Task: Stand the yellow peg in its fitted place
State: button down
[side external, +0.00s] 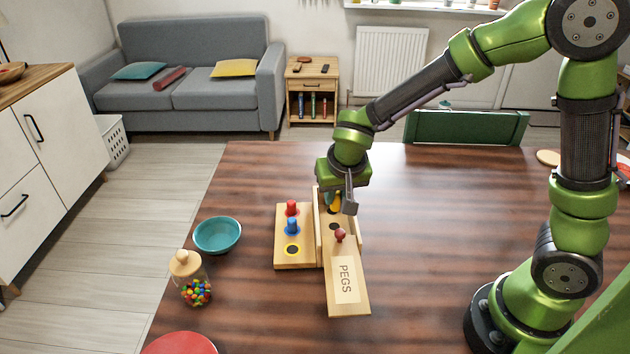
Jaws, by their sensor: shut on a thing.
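The yellow peg (336,205) is between the fingers of my gripper (342,205), which is shut on it. The gripper points down at the back part of a wooden box (318,225), and the fingers partly hide the peg. I cannot tell whether the peg is clear of the box. Left of the box is a wooden peg board (281,250). Its yellow-ringed hole (293,250) is empty and nearest the front. A blue peg (292,227) and a red peg (292,208) stand in the places behind it.
A wooden flap (347,295) marked PEGS, with a red knob (340,235), lies toward the front of the box. A teal bowl (218,235), a candy jar (191,278) and a red plate (180,344) stand left. The table's right middle is clear.

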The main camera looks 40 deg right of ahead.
notch_tip(320, 180, up, 2)
jog(key=shift+r, duration=0.25)
jog(key=shift+s+r+n, duration=0.1)
jog(key=shift+r+n, duration=0.15)
jog(key=shift+n, duration=0.25)
jog(key=s+d+r+n+y, duration=0.2)
jog(key=d+r+n, duration=0.3)
jog(key=r, duration=0.1)
jog(key=w+a+f+n+y, duration=0.2)
jog(key=a+f+n, duration=0.15)
jog(key=a, duration=0.45)
jog(key=w+a+f+n+y, duration=0.1)
jog(key=a+f+n, duration=0.1)
jog(key=a+n, duration=0.45)
jog(key=shift+m+g, duration=0.3)
jog(key=shift+m, duration=0.4)
jog(key=f, duration=0.6)
jog(key=a+f, duration=0.1)
jog(key=f, duration=0.3)
jog(key=shift+w, duration=0.2)
jog(key=shift+f, duration=0.2)
